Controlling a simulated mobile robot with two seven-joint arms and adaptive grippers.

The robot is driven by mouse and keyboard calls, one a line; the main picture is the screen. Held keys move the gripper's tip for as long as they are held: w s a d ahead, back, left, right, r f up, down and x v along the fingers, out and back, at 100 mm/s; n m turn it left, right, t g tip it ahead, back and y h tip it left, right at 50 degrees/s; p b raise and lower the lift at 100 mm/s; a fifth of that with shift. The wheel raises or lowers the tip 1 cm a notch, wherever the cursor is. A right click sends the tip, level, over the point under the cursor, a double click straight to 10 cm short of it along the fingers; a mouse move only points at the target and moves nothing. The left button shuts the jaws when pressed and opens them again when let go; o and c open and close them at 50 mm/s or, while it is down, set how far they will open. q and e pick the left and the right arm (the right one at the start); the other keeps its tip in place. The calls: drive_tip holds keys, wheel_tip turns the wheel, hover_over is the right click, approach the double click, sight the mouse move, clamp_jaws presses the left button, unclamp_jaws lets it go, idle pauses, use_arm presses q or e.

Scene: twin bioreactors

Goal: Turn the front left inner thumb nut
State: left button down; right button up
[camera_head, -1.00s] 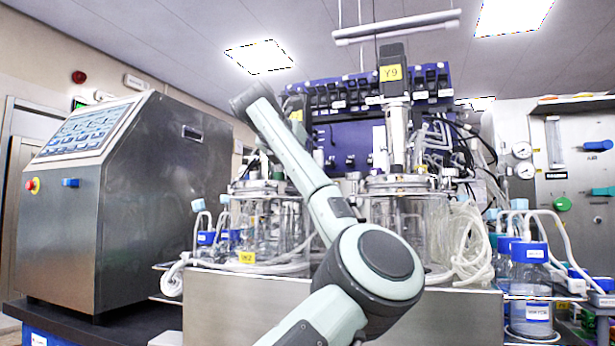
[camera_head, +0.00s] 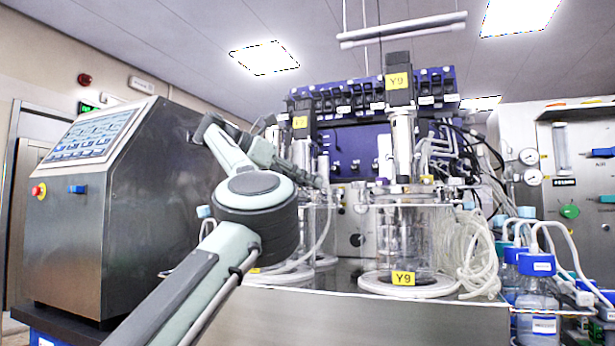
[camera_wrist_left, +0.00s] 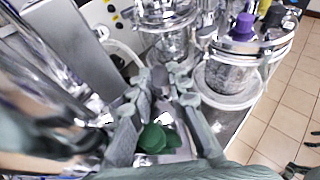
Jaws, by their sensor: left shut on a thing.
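My left arm comes in from the left, bends at the elbow and reaches toward the left vessel in the head view. My left gripper (camera_head: 318,181) is small there, at that vessel's top. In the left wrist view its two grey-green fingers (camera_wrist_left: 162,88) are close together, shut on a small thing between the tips. I take it for the thumb nut, but the fingers mostly hide it. A green lobed piece (camera_wrist_left: 154,138) shows between the lower parts of the fingers. The left vessel (camera_head: 318,235) is partly behind my arm.
The glass vessel marked Y9 (camera_head: 408,240) stands to the right, with coiled clear tubing (camera_head: 470,255) beside it. A steel control cabinet (camera_head: 130,215) stands at the left. Blue-capped bottles (camera_head: 537,295) stand at the right. A purple-capped port (camera_wrist_left: 245,23) rises from a vessel lid.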

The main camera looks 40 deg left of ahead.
drive_tip(key=shift+f, duration=0.25)
use_arm(q)
drive_tip(key=c, duration=1.4)
unclamp_jaws()
drive_tip(key=shift+c, duration=0.2)
